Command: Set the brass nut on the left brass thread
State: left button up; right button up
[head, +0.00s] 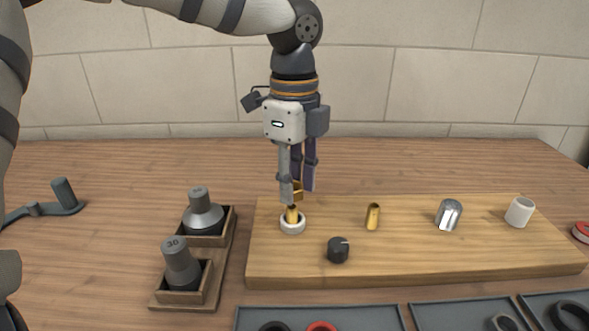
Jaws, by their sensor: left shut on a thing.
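My left gripper (298,194) points straight down over the left end of the wooden board and is shut on the brass nut (297,191). The left brass thread (292,215) stands upright just below it, inside a white ring (292,227) on the board. The nut is at or just above the top of the thread; I cannot tell whether they touch. The fingers hide part of the nut. A second brass thread (373,216) stands bare on the board to the right. My right gripper is not in view.
The wooden board (420,262) also carries a black knob (338,250), a chrome piece (448,215) and a white cylinder (519,211). A wooden holder (223,250) with two grey tools stands left of it. Grey trays (460,313) with rings lie in front. A dark handled tool (62,200) lies far left.

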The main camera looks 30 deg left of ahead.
aim_at(294, 207)
pick_arm(q)
jog(key=shift+f, duration=1.85)
jog(key=m, duration=0.5)
jog(key=shift+f+m, duration=0.1)
jog(key=shift+m, duration=0.3)
jog(key=o, duration=2)
jog(key=shift+o, duration=0.2)
jog(key=shift+r, duration=2.5)
